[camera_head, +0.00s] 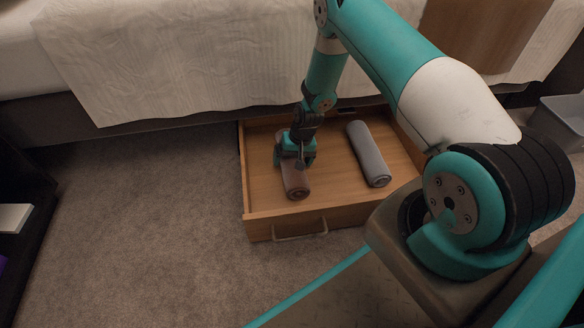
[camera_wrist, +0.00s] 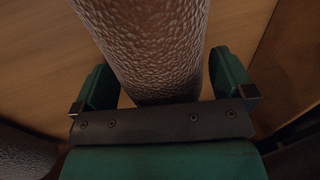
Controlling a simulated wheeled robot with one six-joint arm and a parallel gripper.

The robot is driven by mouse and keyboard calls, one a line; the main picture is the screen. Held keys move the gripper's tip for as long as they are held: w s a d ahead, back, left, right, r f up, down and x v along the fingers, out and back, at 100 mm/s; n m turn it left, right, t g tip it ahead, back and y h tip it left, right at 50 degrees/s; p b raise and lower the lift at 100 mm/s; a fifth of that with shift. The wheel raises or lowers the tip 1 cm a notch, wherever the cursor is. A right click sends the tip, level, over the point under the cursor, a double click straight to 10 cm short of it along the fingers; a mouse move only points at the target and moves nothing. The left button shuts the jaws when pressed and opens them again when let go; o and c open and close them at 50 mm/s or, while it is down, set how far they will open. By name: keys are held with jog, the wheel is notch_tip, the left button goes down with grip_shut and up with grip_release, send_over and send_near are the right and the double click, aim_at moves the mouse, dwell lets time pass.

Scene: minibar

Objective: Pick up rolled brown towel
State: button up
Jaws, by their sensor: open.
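The rolled brown towel (camera_head: 296,185) lies in the left part of an open wooden drawer (camera_head: 257,180), lengthwise toward the drawer front. My gripper (camera_head: 296,157) is over its far part and hides that part in the head view. In the wrist view, the towel (camera_wrist: 150,45) runs between the two green fingers of my gripper (camera_wrist: 160,82). The fingers are open, one on each side of the towel.
A rolled grey towel (camera_head: 368,154) lies in the right part of the drawer; a grey roll edge (camera_wrist: 22,155) shows in the wrist view. The drawer front has a handle (camera_head: 300,232). The bed (camera_head: 170,60) overhangs behind. A grey bin (camera_head: 560,120) stands at right. Carpet at left is clear.

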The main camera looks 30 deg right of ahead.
jog(key=c, duration=1)
jog(key=shift+r, duration=0.1)
